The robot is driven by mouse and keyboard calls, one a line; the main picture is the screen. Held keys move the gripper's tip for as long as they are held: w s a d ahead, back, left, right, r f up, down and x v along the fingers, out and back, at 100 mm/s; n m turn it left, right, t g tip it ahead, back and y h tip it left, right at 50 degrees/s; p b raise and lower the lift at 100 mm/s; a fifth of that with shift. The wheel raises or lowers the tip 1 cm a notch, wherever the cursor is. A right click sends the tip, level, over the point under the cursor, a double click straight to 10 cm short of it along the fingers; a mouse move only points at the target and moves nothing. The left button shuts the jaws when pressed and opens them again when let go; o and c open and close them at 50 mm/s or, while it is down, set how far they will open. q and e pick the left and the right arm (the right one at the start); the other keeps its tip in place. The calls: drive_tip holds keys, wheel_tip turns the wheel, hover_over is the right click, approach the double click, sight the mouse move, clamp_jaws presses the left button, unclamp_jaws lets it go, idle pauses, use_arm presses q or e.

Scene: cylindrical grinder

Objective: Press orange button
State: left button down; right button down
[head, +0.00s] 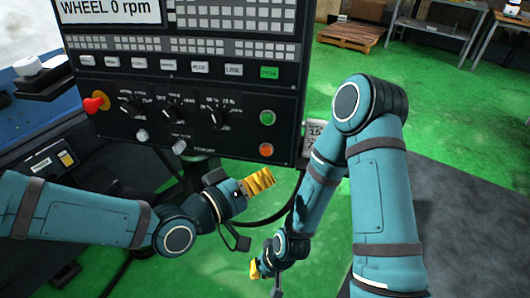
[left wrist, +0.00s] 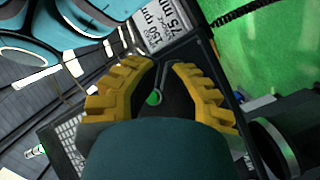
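The orange button (head: 266,149) is a small round button at the lower right of the dark control panel (head: 232,142), below a green button (head: 267,117). My left gripper (head: 262,181), with yellow ridged fingers, is just below the orange button in the head view, apart from it in the picture. In the left wrist view its fingertips (left wrist: 164,65) have a gap between them with nothing held. A small green round spot (left wrist: 153,97) shows through this gap. I cannot make out the orange button there. My right gripper (head: 256,268) is low, partly hidden, its opening unclear.
A red knob (head: 94,103) sits at the panel's left side, and several dials and white keys cover its face. A dark cable (head: 262,219) hangs below the panel. A wooden pallet (head: 350,34) and a table (head: 436,25) stand far back on the green floor.

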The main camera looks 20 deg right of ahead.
use_arm(q)
drive_tip(key=shift+w+d+f+b, duration=0.25)
drive_tip(key=shift+w+d, duration=0.35)
drive_tip(key=shift+w, duration=0.45)
drive_tip(key=shift+w+d+f+b, duration=0.2)
drive_tip(key=shift+w+d, duration=0.35)
drive_tip(key=shift+w, duration=0.45)
drive_tip(key=shift+w+d+f+b, duration=0.25)
drive_tip(key=shift+w+d, duration=0.35)
drive_tip(key=shift+w, duration=0.45)
drive_tip(key=shift+w+d, duration=0.1)
drive_tip(key=shift+w, duration=0.05)
drive_tip(key=shift+w+d, duration=0.1)
drive_tip(key=shift+w, duration=0.1)
drive_tip(key=shift+w+d+f, duration=0.1)
drive_tip(key=shift+w+d, duration=0.1)
drive_tip(key=shift+w, duration=0.15)
drive_tip(key=shift+s+a, duration=0.4)
drive_tip(key=shift+s, duration=0.3)
drive_tip(key=shift+s, duration=0.1)
drive_tip(key=s, duration=0.1)
drive_tip(key=s+a, duration=0.1)
drive_tip(key=s+a+r, duration=0.1)
drive_tip(key=s, duration=0.1)
drive_tip(key=shift+a+p, duration=0.25)
drive_tip(key=shift+p, duration=0.05)
